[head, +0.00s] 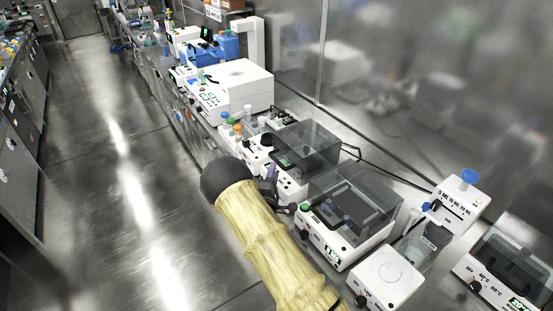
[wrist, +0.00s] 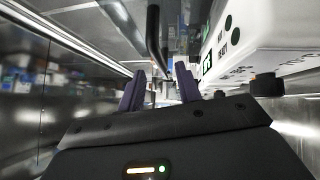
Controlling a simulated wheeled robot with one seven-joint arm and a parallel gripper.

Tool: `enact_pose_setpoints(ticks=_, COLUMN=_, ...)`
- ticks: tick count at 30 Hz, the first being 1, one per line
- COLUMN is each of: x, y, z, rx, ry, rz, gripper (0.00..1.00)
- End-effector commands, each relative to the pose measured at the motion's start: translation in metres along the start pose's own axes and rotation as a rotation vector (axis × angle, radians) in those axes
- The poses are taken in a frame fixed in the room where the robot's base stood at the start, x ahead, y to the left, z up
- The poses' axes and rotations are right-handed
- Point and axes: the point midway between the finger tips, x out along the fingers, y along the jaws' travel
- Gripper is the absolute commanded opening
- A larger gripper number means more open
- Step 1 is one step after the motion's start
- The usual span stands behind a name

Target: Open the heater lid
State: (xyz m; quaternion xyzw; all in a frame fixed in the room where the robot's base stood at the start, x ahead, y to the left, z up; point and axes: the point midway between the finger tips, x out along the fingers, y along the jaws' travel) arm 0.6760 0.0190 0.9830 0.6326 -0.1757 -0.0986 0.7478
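Several white devices with clear, smoky lids stand on the bench, all with lids looking closed. One lidded device (head: 331,245) is just right of my gripper, a smaller one (head: 291,185) is behind it, and one with temperature-like dial labels (head: 484,276) is cut off at lower right. I cannot tell for certain which is the heater. My gripper (head: 277,187) is at the bench's front edge by the first two, partly hidden by my arm. In the wrist view its two purple fingers (wrist: 160,92) are apart with nothing between them. A white labelled device front (wrist: 265,30) is close on the right.
A white box with a round plate (head: 386,278) and a blue-topped unit (head: 462,198) stand to the right. A larger white machine (head: 245,85) and small bottles (head: 232,122) stand farther back. The aisle floor (head: 100,190) is clear.

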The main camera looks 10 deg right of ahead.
Motion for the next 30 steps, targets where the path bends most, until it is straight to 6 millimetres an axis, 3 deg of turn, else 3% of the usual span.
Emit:
enact_pose_setpoints(ticks=9, x=0.049, y=0.001, z=0.001, rx=0.001, ry=-0.001, rz=-0.001, gripper=0.34)
enact_pose_setpoints(ticks=21, x=0.058, y=0.000, z=0.000, rx=-0.001, ry=0.000, rz=-0.001, gripper=0.34)
enact_pose_setpoints(ticks=22, x=0.058, y=0.000, z=0.000, rx=-0.001, ry=0.000, rz=-0.001, gripper=0.32)
enact_pose_setpoints(ticks=27, x=0.058, y=0.000, z=0.000, rx=0.000, ry=0.000, rz=-0.001, gripper=0.00)
enact_pose_setpoints(ticks=30, x=0.058, y=0.000, z=0.000, rx=0.000, ry=0.000, rz=-0.001, gripper=0.00)
